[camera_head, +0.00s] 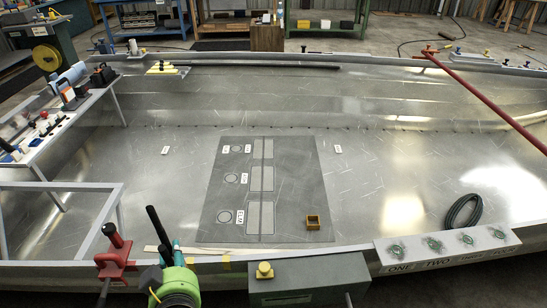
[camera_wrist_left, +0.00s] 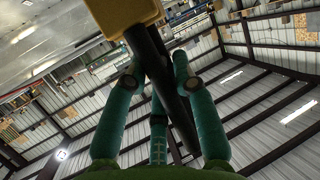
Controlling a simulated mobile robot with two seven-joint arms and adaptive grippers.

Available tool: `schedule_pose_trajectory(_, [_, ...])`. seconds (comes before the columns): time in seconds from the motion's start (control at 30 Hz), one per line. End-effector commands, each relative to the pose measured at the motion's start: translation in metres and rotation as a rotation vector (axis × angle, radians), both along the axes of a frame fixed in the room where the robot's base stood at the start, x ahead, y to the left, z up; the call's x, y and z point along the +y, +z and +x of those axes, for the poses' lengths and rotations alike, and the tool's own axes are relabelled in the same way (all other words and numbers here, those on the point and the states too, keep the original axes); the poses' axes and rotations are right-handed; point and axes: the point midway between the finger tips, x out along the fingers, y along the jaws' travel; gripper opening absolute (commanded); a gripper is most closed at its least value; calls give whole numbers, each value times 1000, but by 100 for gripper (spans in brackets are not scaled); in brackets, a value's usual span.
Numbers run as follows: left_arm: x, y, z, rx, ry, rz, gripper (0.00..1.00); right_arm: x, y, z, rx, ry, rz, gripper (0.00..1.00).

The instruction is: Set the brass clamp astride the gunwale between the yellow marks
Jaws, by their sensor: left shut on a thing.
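My left gripper (camera_head: 176,254), with teal fingers on a green wrist, is low in the head view beside the near gunwale (camera_head: 345,248). It is shut on the black bar (camera_head: 157,232) of the clamp, which leans upright there. In the left wrist view the fingers (camera_wrist_left: 158,75) close round this bar, and a brass-yellow block (camera_wrist_left: 122,14) sits at its upper end. I cannot make out the block in the head view. The right gripper is out of view.
A red clamp (camera_head: 114,256) sits on the near gunwale at left. A grey box (camera_head: 307,278) with a yellow knob (camera_head: 264,270) stands right of the marks. A numbered panel (camera_head: 446,247) is farther right. A small brass-coloured box (camera_head: 312,222) lies on the dark mat (camera_head: 300,180).

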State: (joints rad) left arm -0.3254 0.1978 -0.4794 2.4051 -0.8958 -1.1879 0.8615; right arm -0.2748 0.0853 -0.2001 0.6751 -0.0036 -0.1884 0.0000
Motion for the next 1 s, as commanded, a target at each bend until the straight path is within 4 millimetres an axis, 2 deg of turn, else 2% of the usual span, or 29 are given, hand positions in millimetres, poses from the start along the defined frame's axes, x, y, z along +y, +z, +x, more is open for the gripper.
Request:
schedule_pose_trajectory(0.03, [-1, -28, 4, -11, 68, -7, 0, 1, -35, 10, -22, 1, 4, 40])
schedule_pose_trajectory(0.2, [-6, -55, 3, -10, 282, -6, 0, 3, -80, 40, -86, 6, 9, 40])
schedule_pose_trajectory(0.33, [-13, -65, -3, -9, 408, -4, 0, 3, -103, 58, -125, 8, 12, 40])
schedule_pose_trajectory(0.53, [-20, -66, -11, -6, 510, 3, 0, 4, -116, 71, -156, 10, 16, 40])
schedule_pose_trajectory(1.0, [-20, -64, -13, -4, 525, 5, 0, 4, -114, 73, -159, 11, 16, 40])
